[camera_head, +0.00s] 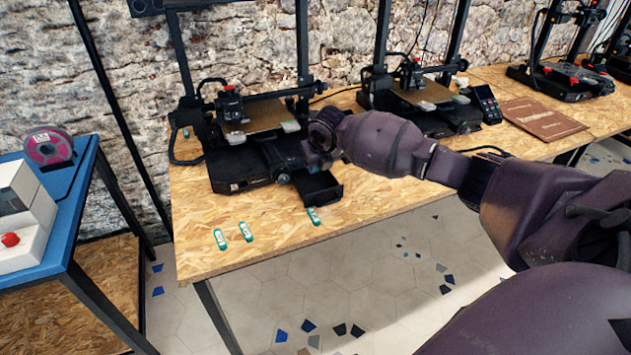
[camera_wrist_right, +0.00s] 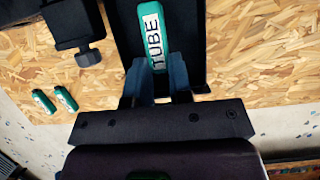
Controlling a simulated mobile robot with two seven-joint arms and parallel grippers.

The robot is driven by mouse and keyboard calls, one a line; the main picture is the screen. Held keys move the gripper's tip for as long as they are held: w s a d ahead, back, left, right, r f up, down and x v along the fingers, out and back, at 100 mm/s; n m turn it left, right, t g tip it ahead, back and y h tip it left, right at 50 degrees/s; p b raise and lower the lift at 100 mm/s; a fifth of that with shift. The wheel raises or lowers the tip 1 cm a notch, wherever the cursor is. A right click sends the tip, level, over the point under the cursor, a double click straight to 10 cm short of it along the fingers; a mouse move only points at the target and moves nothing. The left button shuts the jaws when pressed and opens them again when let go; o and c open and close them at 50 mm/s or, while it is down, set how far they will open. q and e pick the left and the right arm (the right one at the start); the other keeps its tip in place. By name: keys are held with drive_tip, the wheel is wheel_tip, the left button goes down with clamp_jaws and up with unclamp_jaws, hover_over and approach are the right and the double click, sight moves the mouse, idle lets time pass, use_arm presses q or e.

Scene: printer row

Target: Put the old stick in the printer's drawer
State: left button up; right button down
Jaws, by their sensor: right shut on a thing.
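My right gripper (camera_head: 312,160) is over the pulled-out black drawer (camera_head: 328,191) of the left printer (camera_head: 238,162). In the right wrist view the gripper (camera_wrist_right: 158,78) is shut on a green stick (camera_wrist_right: 153,35) with a white label reading "TUBE". The stick lies lengthwise over the black drawer (camera_wrist_right: 197,35), between its side walls. Whether it touches the drawer floor I cannot tell. Three similar green sticks lie on the table: two at the left (camera_head: 220,239) (camera_head: 246,231) and one (camera_head: 314,215) just in front of the drawer. My left gripper is not in view.
The wooden table (camera_head: 200,215) has free room at its front left. A blue table (camera_head: 65,205) with a pink spool (camera_head: 48,147) is at the left.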

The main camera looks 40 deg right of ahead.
sight(315, 186)
wheel_tip(315, 186, down, 6)
drive_tip(key=shift+r+b, duration=0.2)
drive_tip(key=shift+b, duration=0.3)
drive_tip(key=c, duration=1.5)
unclamp_jaws()
drive_tip(key=shift+f, duration=0.1)
drive_tip(key=o, duration=0.5)
drive_tip(key=shift+c, duration=0.2)
